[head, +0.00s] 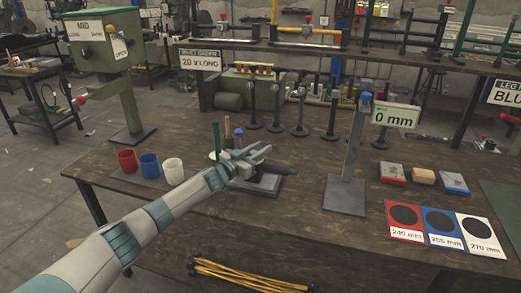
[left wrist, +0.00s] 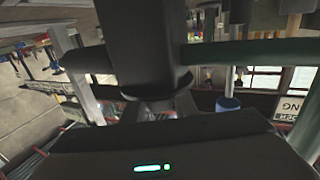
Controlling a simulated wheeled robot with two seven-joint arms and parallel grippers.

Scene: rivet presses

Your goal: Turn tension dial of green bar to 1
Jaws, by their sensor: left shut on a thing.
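The green bar (head: 280,167) lies level, low over a grey base plate (head: 286,189) on the workbench. My left gripper (head: 250,155) is over its left part, shut on it. In the left wrist view the green bar (left wrist: 245,53) runs sideways in front of the hand, with a dark thick hub (left wrist: 145,45) across its middle, close to the fingers. The fingers and hand cover much of the hub, so the tension dial and its numbers cannot be read. My right gripper is not in view.
Red (head: 127,160), blue (head: 150,166) and white (head: 173,171) cups stand left of the base plate. A grey post (head: 350,165) with a "0 mm" sign (head: 396,116) stands to the right. Several black stands are behind.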

